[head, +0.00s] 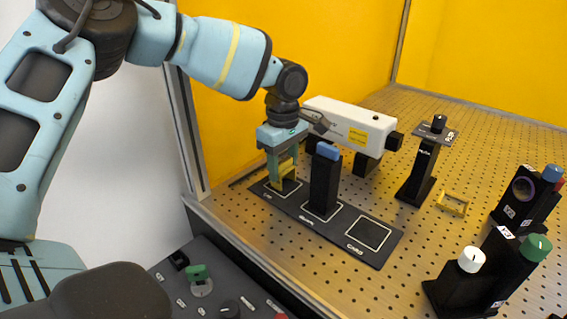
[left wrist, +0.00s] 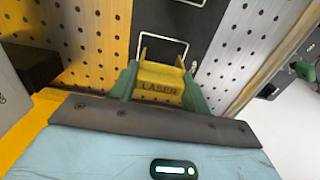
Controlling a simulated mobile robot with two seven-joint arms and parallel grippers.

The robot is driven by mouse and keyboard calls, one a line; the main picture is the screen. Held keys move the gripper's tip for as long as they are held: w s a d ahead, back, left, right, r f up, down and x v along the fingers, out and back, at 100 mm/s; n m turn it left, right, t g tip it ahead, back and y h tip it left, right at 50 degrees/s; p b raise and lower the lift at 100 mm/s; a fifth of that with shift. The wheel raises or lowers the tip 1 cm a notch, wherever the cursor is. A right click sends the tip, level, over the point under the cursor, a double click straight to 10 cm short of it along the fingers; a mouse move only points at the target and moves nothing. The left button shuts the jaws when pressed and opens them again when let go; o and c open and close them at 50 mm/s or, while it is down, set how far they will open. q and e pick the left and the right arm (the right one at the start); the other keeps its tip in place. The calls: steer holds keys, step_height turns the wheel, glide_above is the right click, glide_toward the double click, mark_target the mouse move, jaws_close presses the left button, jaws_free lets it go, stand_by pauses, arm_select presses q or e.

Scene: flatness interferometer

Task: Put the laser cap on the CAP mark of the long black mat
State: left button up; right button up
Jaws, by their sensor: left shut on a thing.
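The laser cap (head: 287,174), a yellow piece lettered LASER in the left wrist view (left wrist: 161,87), is between the fingers of my left gripper (head: 283,168). The left gripper is shut on it and points down over the left square of the long black mat (head: 335,248). In the head view the cap is at or just above that square; I cannot tell whether it touches. Fingers partly hide the cap and the square. The mat's small lettering is too blurred to read surely. My right gripper is not in view.
A black block with a blue top (head: 325,180) stands on the mat's middle square, close right of the gripper. The right square is empty. A white laser housing (head: 345,122) is behind. A black post (head: 418,172), a yellow frame (head: 453,203) and several knobbed mounts stand to the right.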

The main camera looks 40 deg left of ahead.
arm_select(q)
steer(key=shift+f, duration=0.2)
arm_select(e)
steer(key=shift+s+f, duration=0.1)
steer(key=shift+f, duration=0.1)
arm_select(q)
steer(key=o, duration=0.9)
steer(key=shift+r, duration=0.1)
steer(key=shift+r+p, duration=0.7)
steer(key=shift+r, duration=2.75)
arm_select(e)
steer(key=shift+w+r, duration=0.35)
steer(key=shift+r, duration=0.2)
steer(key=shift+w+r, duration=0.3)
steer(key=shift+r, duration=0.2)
